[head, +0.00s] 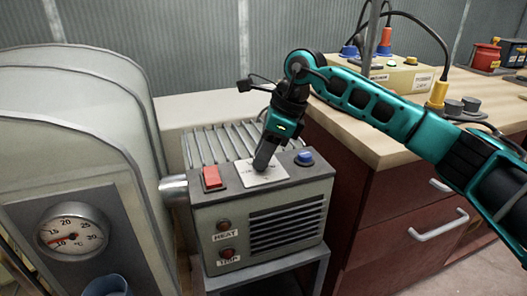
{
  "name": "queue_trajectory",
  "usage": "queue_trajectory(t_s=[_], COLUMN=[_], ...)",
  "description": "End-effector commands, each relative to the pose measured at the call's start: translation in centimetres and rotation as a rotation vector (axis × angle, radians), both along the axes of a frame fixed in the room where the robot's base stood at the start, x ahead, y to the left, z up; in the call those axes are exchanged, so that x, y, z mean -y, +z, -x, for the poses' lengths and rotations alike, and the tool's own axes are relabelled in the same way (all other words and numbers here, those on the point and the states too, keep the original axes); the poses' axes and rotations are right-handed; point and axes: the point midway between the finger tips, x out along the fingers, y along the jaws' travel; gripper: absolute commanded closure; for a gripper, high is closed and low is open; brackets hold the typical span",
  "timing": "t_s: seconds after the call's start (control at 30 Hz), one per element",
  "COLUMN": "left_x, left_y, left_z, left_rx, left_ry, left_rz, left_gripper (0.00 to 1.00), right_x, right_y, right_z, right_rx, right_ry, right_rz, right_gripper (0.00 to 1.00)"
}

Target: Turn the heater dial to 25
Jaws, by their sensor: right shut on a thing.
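The heater (212,241) is a grey box with a ribbed back, front vents and lamps labelled HEAT and, below it, a hard-to-read word. A white scale plate (280,178) lies on its top. My right gripper (262,163) points down over this plate, shut on the heater dial, which its fingers hide almost fully. The dial's pointer and the scale numbers are too small or covered to read. My left gripper is not in view.
A red rocker switch (212,177) and a blue knob (305,157) flank the plate closely. A round gauge (72,232) at left has its red needle at the low side. A wooden-topped counter (330,113) with red drawers stands right, carrying a yellowish box (400,80).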

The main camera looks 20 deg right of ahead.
Motion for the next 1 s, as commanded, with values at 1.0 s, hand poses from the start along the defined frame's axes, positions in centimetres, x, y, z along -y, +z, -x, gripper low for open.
queue_trajectory(t_s=[1.0], left_x=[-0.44], left_y=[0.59], left_z=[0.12], left_rx=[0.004], left_ry=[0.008], left_rz=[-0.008], left_gripper=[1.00], right_x=[-0.41], right_y=[0.05], right_z=[0.33], right_rx=[0.004], right_ry=[-0.824], right_rz=[0.000], right_gripper=[0.99])
